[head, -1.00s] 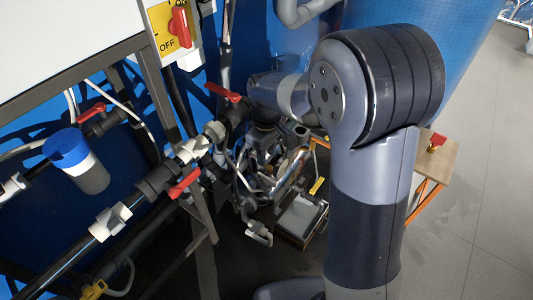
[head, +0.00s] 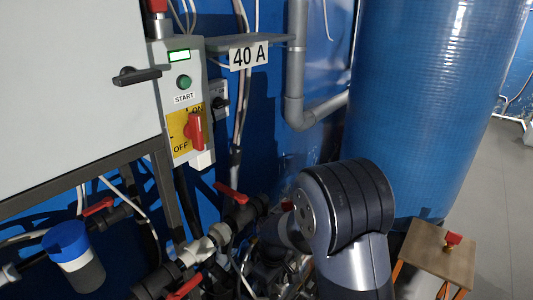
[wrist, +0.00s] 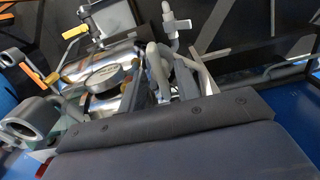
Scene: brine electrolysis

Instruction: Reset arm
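My arm stands at the lower right of the head view, its rounded dark joint in front of the blue tank. Its far end is hidden behind this joint and among the pipework.
A control box (head: 182,90) carries a lit green display, a START button and a red ON/OFF switch (head: 194,132). Pipes with red-handled valves (head: 231,193) run below. A blue tank (head: 430,110) stands behind my arm. A small wooden-topped table (head: 438,253) stands right; floor (head: 500,200) is clear beyond.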

